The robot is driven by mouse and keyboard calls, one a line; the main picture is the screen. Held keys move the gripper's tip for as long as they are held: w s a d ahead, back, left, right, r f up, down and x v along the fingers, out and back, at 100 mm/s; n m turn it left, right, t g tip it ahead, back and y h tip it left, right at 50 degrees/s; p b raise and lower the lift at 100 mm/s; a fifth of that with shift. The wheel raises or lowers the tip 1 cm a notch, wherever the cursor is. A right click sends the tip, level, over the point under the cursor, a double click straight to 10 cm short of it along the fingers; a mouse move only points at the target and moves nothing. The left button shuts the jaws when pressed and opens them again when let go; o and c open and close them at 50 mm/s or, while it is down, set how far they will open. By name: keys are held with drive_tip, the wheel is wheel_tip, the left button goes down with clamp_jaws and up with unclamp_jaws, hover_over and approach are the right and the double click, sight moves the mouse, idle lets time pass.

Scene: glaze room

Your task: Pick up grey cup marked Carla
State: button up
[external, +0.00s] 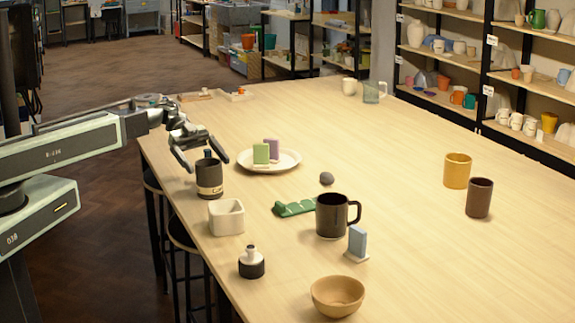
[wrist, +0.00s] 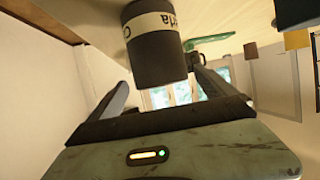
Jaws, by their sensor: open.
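The grey cup (external: 209,180) is dark grey with a pale band low on its side. It stands upright near the table's left edge in the external view. In the wrist view the cup (wrist: 158,62) appears upside down at the top, cut off by the frame, and part of a name ending in "rla" reads on its band. My gripper (external: 204,160) is open just above and behind the cup, its fingers spread to either side of the rim. In the wrist view my gripper (wrist: 160,88) has its fingers apart, with nothing clearly held between them.
A white square pot (external: 226,218) stands close in front of the cup. A white plate (external: 284,164) with a green and a purple block lies to its right. A black mug (external: 332,216), a dark-based bottle (external: 251,264) and a wooden bowl (external: 338,296) stand nearer.

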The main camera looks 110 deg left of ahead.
sight(215, 173)
drive_tip(key=x, duration=0.2)
drive_tip(key=b+x, duration=0.1)
drive_tip(key=x, duration=0.1)
drive_tip(key=shift+w+f, duration=0.2)
drive_tip(key=shift+f, duration=0.1)
drive_tip(key=c, duration=1.7)
drive_tip(key=shift+c, duration=0.2)
drive_tip(key=shift+a+r, duration=0.1)
drive_tip(key=shift+r, duration=0.05)
